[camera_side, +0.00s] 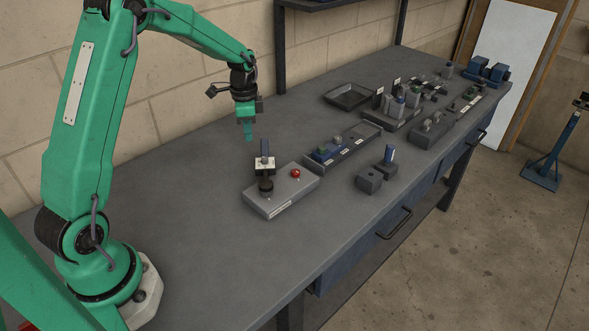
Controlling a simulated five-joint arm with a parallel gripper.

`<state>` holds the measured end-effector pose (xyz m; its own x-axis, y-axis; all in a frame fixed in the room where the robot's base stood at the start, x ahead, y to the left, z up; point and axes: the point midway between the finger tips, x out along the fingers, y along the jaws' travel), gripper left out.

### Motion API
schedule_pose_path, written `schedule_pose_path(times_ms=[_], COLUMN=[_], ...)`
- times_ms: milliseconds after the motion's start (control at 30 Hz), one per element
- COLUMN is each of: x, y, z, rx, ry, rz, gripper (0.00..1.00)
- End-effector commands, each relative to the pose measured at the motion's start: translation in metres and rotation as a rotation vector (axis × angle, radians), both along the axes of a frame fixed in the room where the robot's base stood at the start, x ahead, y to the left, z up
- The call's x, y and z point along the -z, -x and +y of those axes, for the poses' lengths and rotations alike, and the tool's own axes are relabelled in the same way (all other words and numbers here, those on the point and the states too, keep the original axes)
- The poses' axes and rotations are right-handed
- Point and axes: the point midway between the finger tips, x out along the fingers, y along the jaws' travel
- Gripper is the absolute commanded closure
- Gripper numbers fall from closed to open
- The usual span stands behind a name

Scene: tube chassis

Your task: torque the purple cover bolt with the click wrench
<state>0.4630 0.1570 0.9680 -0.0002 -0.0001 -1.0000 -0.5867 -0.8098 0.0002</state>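My gripper (249,135) hangs pointing down above the bench, behind and a little left of a grey box with a red button. Its green fingers are small here and I cannot tell whether they are open or shut. I see no tool clearly held in it. I cannot make out a purple cover bolt. I cannot pick out the click wrench for certain; an upright blue and white piece (390,154) stands in a small dark block to the right.
The grey box (292,198) carries a red button (296,173) and a dark upright fixture (265,165). A long tray (350,150) of small parts lies right of it. A dark empty tray (349,96) and several part holders stand farther back. The bench's left part is clear.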

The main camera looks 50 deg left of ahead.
Motion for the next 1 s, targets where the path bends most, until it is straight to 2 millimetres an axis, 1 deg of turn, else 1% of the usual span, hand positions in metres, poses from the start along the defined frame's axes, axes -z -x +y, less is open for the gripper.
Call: schedule_pose_path(times_ms=[200, 433, 633, 1000], x=[0.019, 0.034, 0.039, 0.04], y=[0.0, 0.0, 0.0, 0.0], z=[0.0, 0.0, 0.0, 0.0], rx=[0.0, 0.0, 0.0, 0.0], ry=[0.0, 0.001, 0.0, 0.0], rz=[0.001, 0.001, 0.0, 0.0], gripper=[1.0, 1.0, 1.0, 1.0])
